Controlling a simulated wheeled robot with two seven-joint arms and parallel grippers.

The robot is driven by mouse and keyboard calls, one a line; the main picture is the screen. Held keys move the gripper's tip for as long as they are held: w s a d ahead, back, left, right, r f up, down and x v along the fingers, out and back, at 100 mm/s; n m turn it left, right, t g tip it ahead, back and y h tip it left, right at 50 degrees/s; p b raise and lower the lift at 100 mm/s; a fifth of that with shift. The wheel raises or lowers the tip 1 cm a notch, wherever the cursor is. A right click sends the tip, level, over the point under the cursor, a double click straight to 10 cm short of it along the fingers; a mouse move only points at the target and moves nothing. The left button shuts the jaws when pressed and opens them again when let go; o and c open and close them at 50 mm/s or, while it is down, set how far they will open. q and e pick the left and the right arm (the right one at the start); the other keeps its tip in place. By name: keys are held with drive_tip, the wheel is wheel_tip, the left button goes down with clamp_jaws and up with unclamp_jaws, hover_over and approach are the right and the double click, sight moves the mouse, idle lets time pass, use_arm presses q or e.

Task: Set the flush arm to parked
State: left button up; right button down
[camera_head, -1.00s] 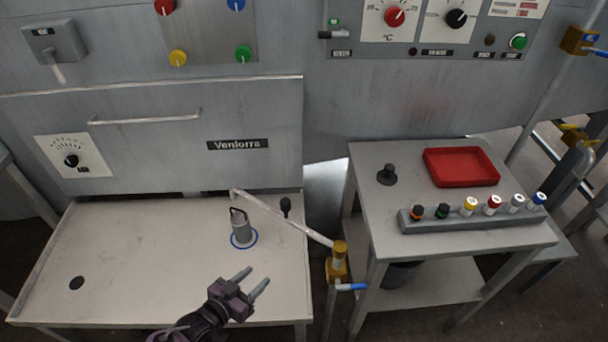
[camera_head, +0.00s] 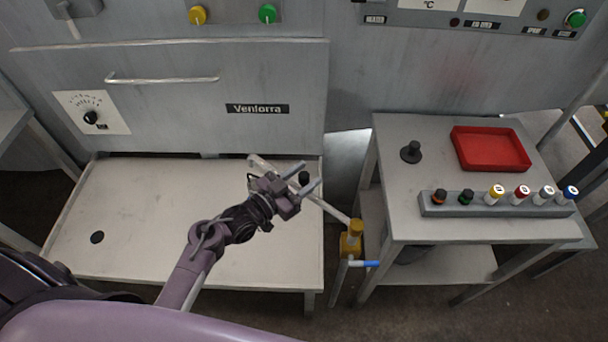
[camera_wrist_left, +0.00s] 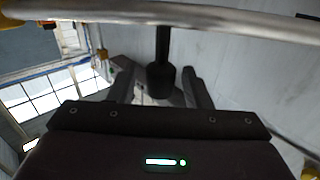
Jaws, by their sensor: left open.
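The flush arm is a thin metal pipe (camera_head: 331,209) reaching from a yellow-brass post fitting (camera_head: 352,238) leftward over the table. A black knob (camera_head: 303,178) stands on it. My left gripper (camera_head: 310,176) is open, with its fingers on either side of the knob. In the left wrist view the knob (camera_wrist_left: 160,80) sits between the fingers (camera_wrist_left: 160,92), and the pipe (camera_wrist_left: 180,17) crosses the top. I cannot tell whether the fingers touch the knob. The pipe's far end is partly hidden by my gripper. My right gripper is not in view.
The left table (camera_head: 130,230) has a dark hole and open room. The right table (camera_head: 395,205) carries a red tray (camera_head: 490,164), a black knob (camera_head: 411,152) and a rack of colored-top cylinders (camera_head: 500,208). A blue-handled valve (camera_head: 364,263) is on the post. A panel wall stands behind.

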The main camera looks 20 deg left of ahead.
use_arm(q)
clamp_jaws()
idle(0.3)
